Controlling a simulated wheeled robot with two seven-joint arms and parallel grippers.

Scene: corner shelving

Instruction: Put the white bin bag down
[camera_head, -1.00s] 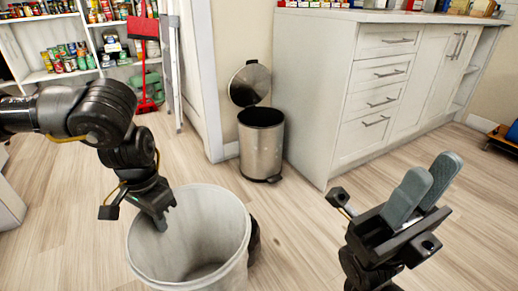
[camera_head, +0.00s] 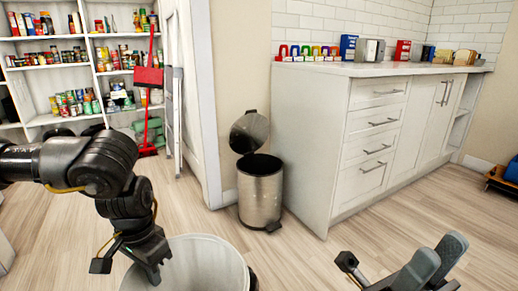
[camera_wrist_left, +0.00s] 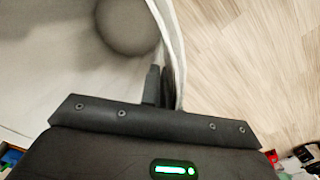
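The white bin bag (camera_head: 205,268) stands open-mouthed, like a round tub, at the bottom of the head view; its lower part is cut off. My left gripper (camera_head: 154,277) points down at the bag's left rim. In the left wrist view, the bag (camera_wrist_left: 60,70) fills the left side, and its rim runs up beside a dark finger of my left gripper (camera_wrist_left: 163,88).
A metal pedal bin (camera_head: 261,192) with its lid raised stands by the wall corner. A white cabinet (camera_head: 335,150) is to its right. Pantry shelves (camera_head: 75,75), a red broom (camera_head: 150,78) and a stepladder (camera_head: 177,120) are back left. The wooden floor (camera_head: 300,255) between is clear.

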